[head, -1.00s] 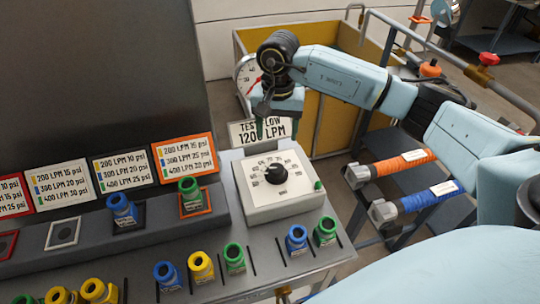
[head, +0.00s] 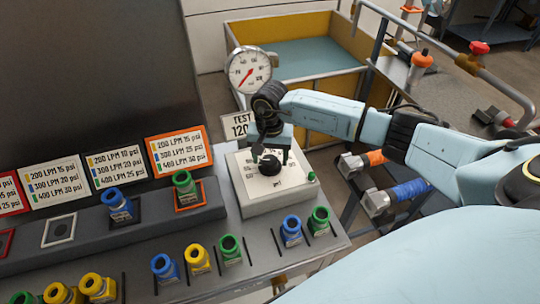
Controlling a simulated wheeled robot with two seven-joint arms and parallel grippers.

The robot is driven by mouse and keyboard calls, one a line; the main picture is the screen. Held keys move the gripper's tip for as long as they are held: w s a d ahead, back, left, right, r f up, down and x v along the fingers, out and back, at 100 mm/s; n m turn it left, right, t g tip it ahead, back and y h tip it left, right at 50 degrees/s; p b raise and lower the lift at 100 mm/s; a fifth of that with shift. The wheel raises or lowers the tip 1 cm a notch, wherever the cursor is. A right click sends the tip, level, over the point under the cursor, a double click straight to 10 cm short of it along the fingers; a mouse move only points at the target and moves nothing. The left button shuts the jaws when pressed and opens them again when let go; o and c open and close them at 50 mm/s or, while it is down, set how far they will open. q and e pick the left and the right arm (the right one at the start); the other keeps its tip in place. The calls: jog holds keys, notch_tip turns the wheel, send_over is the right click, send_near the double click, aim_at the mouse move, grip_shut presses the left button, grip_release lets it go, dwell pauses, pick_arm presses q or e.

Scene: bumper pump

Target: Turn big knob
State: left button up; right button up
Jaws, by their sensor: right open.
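The big black knob (head: 269,165) sits in the middle of a white dial box (head: 280,203) on the grey bench, with scale marks around it. My right gripper (head: 270,151) is open, pointing down just above the knob, and hides the upper part of the dial. I cannot tell whether the fingertips touch the knob. My left gripper does not show.
A round gauge (head: 249,70) and a partly hidden TEST FLOW sign (head: 239,126) stand behind the box. A green nozzle (head: 318,219) and a blue nozzle (head: 291,230) stand close in front. A yellow-walled tank (head: 320,50) lies beyond.

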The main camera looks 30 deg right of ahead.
jog(key=c, duration=1)
jog(key=shift+o, duration=0.2)
